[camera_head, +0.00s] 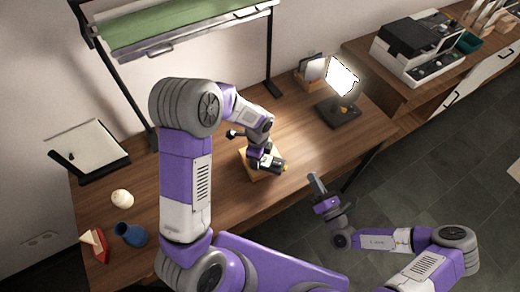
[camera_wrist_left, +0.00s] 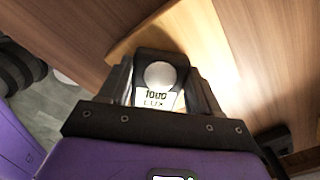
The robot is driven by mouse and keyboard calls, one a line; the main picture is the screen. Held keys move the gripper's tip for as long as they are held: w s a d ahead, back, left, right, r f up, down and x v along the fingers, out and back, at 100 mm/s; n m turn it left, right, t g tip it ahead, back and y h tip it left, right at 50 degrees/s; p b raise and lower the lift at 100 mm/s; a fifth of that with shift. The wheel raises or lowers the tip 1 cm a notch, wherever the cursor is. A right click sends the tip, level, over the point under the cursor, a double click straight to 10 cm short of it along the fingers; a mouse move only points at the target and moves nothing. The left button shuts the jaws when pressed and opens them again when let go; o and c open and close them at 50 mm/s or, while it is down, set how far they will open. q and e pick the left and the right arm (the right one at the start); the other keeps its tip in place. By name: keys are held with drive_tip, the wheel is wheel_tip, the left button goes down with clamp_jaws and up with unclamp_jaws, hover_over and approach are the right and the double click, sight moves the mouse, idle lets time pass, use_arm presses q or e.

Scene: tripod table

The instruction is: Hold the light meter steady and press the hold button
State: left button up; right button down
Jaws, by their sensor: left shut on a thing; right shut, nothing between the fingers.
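The light meter (camera_wrist_left: 158,78) shows in the left wrist view as a dark body with a round pale dome and a display reading "1000 LUX". My left gripper (camera_wrist_left: 160,88) is shut on it, with one finger on each side. In the head view my left gripper (camera_head: 266,162) is low over the desk, at a tan wooden piece (camera_head: 252,174); it hides most of the meter there. The hold button cannot be made out. My right gripper (camera_head: 317,184) is shut and empty, off the desk's front edge, to the right of the meter and apart from it.
A lit lamp (camera_head: 341,78) stands on a dark base at the desk's right. A white sphere (camera_head: 122,199), a blue vase-like object (camera_head: 131,235) and a red-and-white object (camera_head: 96,245) are at the left. The desk (camera_head: 295,137) is clear between meter and lamp.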

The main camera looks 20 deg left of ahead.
use_arm(q)
drive_tip(key=o, duration=1.2)
